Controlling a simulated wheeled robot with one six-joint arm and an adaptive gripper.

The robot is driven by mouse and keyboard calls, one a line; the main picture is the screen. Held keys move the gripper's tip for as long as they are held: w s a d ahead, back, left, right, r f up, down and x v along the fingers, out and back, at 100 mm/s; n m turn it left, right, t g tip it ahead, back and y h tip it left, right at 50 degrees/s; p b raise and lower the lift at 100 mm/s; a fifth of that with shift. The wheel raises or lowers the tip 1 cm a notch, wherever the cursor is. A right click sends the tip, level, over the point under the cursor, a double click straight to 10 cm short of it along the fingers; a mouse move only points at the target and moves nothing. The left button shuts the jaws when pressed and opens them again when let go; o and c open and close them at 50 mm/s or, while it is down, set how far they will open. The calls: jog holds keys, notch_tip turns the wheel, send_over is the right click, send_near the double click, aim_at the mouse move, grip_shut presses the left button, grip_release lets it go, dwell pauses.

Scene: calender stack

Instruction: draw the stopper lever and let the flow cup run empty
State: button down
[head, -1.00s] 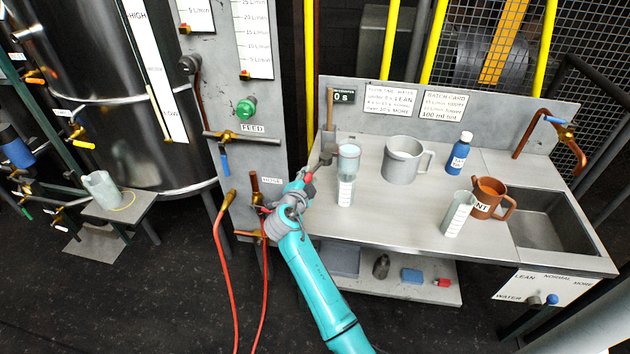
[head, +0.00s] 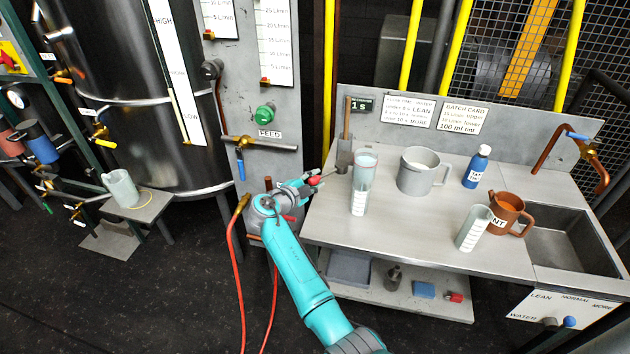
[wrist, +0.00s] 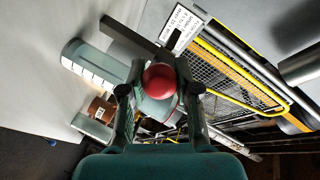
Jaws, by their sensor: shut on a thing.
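My gripper (head: 311,183) is shut on the red knob (wrist: 160,78) of the stopper lever, left of the flow cup. The thin lever (head: 331,173) runs from the knob toward the stand (head: 345,156). In the wrist view the cylinder (wrist: 88,66) lies sideways and the cup is partly hidden behind the knob. I cannot tell the liquid level in the cup. The timer (head: 361,104) reads 1 s.
On the bench (head: 400,226) stand a grey mug (head: 416,172), a blue bottle (head: 477,167), a brown jug (head: 510,212) and another graduated cylinder (head: 474,229). A sink (head: 572,240) is at the right. The feed panel (head: 275,95) with valves is close left of my gripper.

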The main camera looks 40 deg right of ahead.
jog(key=c, duration=0.8)
grip_release()
jog(key=shift+w, duration=0.1)
jog(key=v, duration=1.2)
dwell(4.8)
